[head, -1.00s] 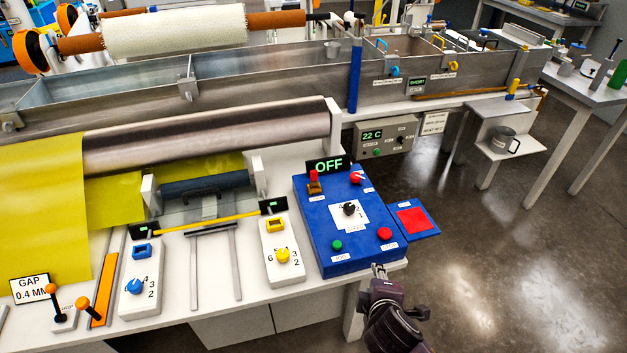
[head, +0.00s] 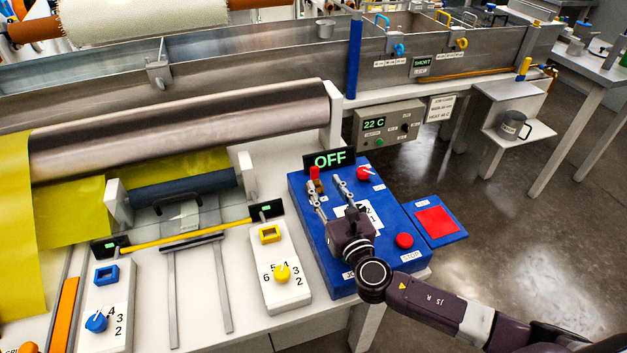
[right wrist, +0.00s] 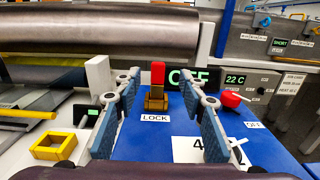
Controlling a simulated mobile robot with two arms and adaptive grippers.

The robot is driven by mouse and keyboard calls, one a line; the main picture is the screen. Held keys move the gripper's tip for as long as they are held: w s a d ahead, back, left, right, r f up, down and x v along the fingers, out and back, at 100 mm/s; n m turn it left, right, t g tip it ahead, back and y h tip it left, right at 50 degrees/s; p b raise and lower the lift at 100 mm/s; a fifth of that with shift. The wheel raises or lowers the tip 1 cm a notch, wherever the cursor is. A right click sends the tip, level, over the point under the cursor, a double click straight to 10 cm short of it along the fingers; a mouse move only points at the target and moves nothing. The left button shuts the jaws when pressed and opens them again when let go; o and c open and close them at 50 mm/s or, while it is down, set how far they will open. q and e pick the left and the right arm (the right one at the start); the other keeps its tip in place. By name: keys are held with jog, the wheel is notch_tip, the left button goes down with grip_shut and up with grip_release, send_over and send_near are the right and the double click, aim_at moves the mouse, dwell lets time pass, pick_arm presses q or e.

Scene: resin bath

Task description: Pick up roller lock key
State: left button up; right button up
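The roller lock key looks like a red-topped key (right wrist: 158,73) standing upright in a brass-coloured lock (right wrist: 156,101) marked LOCK on the blue control box (right wrist: 160,135). In the head view the red key (head: 315,172) is near the box's far left corner, partly behind a finger. My right gripper (head: 324,182) is open and empty above the box, pointing toward the key. In the right wrist view its fingers (right wrist: 163,80) show to either side of the key, which appears centred beyond them, apart from both. My left gripper is not in view.
A red knob (right wrist: 230,99) is right of the key. The OFF display (head: 329,159) stands behind it, below the metal roller (head: 200,130). A red stop button (head: 404,241) and a dial are on the box. A white panel with a yellow knob (head: 282,273) lies left.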

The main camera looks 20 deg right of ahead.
aim_at(315, 172)
jog(key=w, duration=0.2)
jog(key=w+b, duration=0.1)
jog(key=shift+w+a+f, duration=0.1)
jog(key=shift+a+f, duration=0.1)
jog(key=shift+f, duration=0.1)
jog(key=w, duration=0.3)
jog(key=shift+a+b, duration=0.1)
jog(key=shift+b, duration=0.3)
jog(key=c, duration=0.5)
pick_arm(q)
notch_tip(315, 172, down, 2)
pick_arm(e)
grip_shut()
